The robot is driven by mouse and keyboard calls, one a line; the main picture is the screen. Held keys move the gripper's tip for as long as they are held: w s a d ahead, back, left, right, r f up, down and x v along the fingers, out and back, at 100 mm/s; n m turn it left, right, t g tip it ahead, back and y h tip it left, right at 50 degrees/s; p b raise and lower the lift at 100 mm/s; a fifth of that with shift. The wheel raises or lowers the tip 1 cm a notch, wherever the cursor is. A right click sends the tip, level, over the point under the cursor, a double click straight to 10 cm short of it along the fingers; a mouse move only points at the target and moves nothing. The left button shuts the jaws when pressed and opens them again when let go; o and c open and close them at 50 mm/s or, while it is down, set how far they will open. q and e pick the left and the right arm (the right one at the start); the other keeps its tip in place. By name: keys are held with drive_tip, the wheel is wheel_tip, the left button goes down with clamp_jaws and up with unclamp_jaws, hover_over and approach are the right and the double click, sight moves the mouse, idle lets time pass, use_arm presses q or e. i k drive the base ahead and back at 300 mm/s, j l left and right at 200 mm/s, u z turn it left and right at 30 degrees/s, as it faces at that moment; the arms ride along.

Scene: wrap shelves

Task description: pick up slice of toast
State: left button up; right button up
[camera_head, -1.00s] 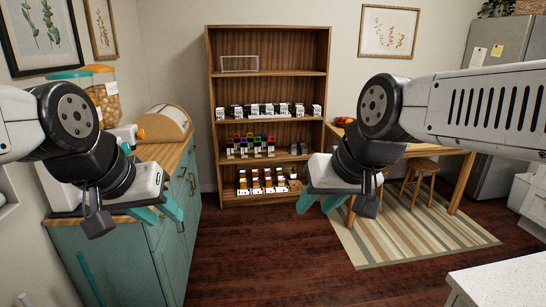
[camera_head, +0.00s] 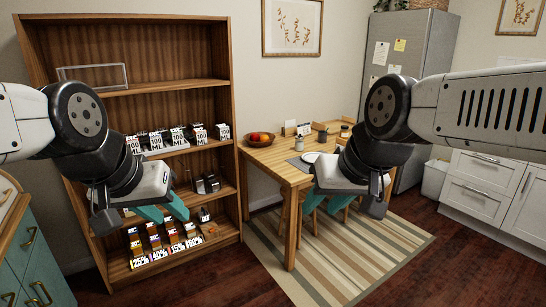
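I cannot pick out a slice of toast for sure. A small brown item (camera_head: 210,230) lies at the right end of the low shelf, too small to identify. A dark and silver appliance, perhaps a toaster (camera_head: 207,184), stands on the shelf above it. My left gripper (camera_head: 163,210) is in front of the shelf unit (camera_head: 238,130), its teal fingers apart and nothing seen between them. My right gripper (camera_head: 322,204) is in front of the wooden table (camera_head: 270,160), its teal fingers apart and empty. My wrists hide parts of the shelves and the table.
The table holds a fruit bowl (camera_head: 261,139), a white plate (camera_head: 311,157) and small containers. A striped rug (camera_head: 340,260) lies under it. A teal cabinet (camera_head: 30,260) stands at the lower left. A fridge (camera_head: 415,60) and white drawers (camera_head: 480,180) stand right. Dark floor is clear in front.

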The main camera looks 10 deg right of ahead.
sight(340, 141)
drive_tip(key=i+l+z, duration=0.15)
drive_tip(key=i+z, duration=0.2)
drive_tip(key=i, duration=0.15)
drive_tip(key=i+z, duration=0.35)
drive_tip(key=i, duration=0.15)
drive_tip(key=i+j+z, duration=0.2)
drive_tip(key=i+z, duration=0.15)
drive_tip(key=i, duration=0.15)
drive_tip(key=i+l+u, duration=0.1)
drive_tip(key=i, duration=0.35)
drive_tip(key=i+l+u, duration=0.1)
drive_tip(key=i, duration=0.35)
drive_tip(key=i+l+u, duration=0.1)
drive_tip(key=i+u, duration=0.25)
drive_tip(key=i+l+u, duration=0.25)
drive_tip(key=u, duration=0.15)
drive_tip(key=i+l+u, duration=0.35)
drive_tip(key=i, duration=0.1)
